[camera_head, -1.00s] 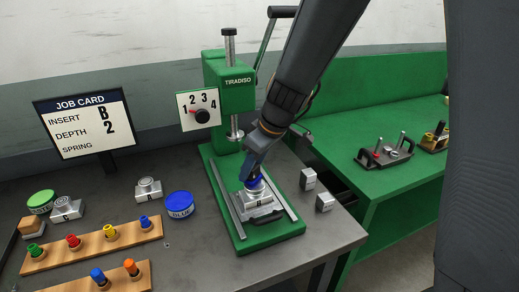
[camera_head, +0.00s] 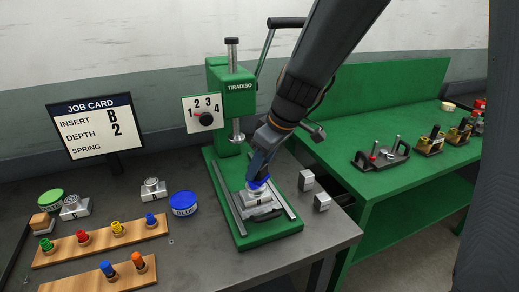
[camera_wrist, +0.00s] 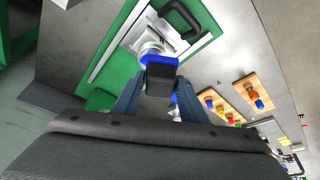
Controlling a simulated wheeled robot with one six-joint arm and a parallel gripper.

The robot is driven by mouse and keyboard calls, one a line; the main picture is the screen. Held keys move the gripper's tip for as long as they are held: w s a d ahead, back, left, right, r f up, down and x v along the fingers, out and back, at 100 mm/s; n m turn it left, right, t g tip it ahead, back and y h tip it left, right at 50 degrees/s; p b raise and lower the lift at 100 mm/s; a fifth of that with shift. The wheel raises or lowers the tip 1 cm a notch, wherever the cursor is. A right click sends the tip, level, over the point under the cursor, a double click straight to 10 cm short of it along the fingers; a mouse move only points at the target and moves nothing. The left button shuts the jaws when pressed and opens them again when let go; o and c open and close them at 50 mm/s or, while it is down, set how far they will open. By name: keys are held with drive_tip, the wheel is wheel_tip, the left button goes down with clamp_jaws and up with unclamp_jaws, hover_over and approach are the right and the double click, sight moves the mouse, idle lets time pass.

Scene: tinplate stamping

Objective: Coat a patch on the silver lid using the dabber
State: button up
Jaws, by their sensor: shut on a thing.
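My gripper (camera_head: 260,176) is shut on the dabber, a dark block with a blue lower part (camera_wrist: 160,62). It points down over the bed of the green press. The blue part also shows in the head view (camera_head: 258,185), right at the silver piece (camera_head: 258,199) on the press bed. The round silver lid shows in the wrist view (camera_wrist: 150,47), partly hidden behind the dabber. The dabber appears to touch it or sit just above it; I cannot tell which. Any coating under the dabber is hidden.
The green press (camera_head: 232,93) stands behind, its dial on the left. A blue tin (camera_head: 184,203), a green tin (camera_head: 50,197) and silver blocks stand at left, with wooden peg boards (camera_head: 101,241) in front. Two small silver blocks (camera_head: 306,181) lie right of the bed.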

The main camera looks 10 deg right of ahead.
drive_tip(key=shift+r+p, duration=1.1)
drive_tip(key=shift+r, duration=0.9)
